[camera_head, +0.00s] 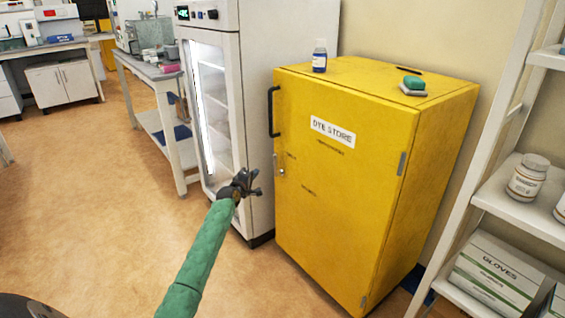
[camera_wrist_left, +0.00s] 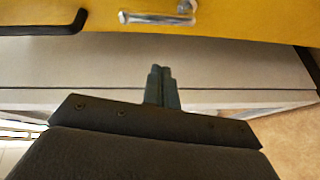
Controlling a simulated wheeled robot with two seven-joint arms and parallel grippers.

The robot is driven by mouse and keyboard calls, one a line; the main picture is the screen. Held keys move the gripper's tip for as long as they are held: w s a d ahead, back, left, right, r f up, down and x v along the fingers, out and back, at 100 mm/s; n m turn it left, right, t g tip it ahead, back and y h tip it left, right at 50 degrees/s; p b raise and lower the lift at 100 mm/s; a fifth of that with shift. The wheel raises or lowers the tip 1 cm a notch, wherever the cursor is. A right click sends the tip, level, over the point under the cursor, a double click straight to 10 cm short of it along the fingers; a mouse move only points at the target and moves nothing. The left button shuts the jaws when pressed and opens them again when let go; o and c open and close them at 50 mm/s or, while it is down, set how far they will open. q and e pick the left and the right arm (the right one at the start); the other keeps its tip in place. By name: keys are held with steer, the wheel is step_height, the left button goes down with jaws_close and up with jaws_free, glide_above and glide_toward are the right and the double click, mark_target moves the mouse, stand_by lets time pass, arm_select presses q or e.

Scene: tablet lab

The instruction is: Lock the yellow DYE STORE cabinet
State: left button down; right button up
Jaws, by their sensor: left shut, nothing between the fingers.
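The yellow DYE STORE cabinet (camera_head: 330,190) stands in the middle right of the head view with its door closed. Its black handle (camera_head: 272,112) is on the door's left edge, and a small silver lock plate (camera_head: 280,167) sits below it. My left gripper (camera_head: 252,183) is shut and empty, just left of the lock plate and apart from it. In the left wrist view, the shut fingers (camera_wrist_left: 160,72) point toward the yellow door (camera_wrist_left: 240,22), with the silver lock plate (camera_wrist_left: 158,17) at the top. The lock's bolt position cannot be told.
A white glass-door fridge (camera_head: 215,120) stands left of the cabinet. A blue-labelled bottle (camera_head: 320,57) and a green-and-grey block (camera_head: 413,85) are on the cabinet top. A white shelf (camera_head: 520,210) with jars and a glove box stands at right. The floor (camera_head: 90,200) at left is clear.

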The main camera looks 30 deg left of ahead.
arm_select(q)
steer(key=shift+a+r+n+t+y, duration=0.2)
steer(key=shift+r+n, duration=0.2)
steer(key=shift+n, duration=0.2)
steer(key=shift+a+r+n+t+y, duration=0.1)
steer(key=shift+r+n+y, duration=0.1)
steer(key=shift+r+n, duration=0.3)
arm_select(e)
steer(key=shift+w+r+t, duration=0.3)
steer(key=shift+w+r, duration=0.1)
steer(key=shift+w, duration=0.1)
arm_select(q)
steer(key=shift+s, duration=0.1)
steer(key=shift+f, duration=0.1)
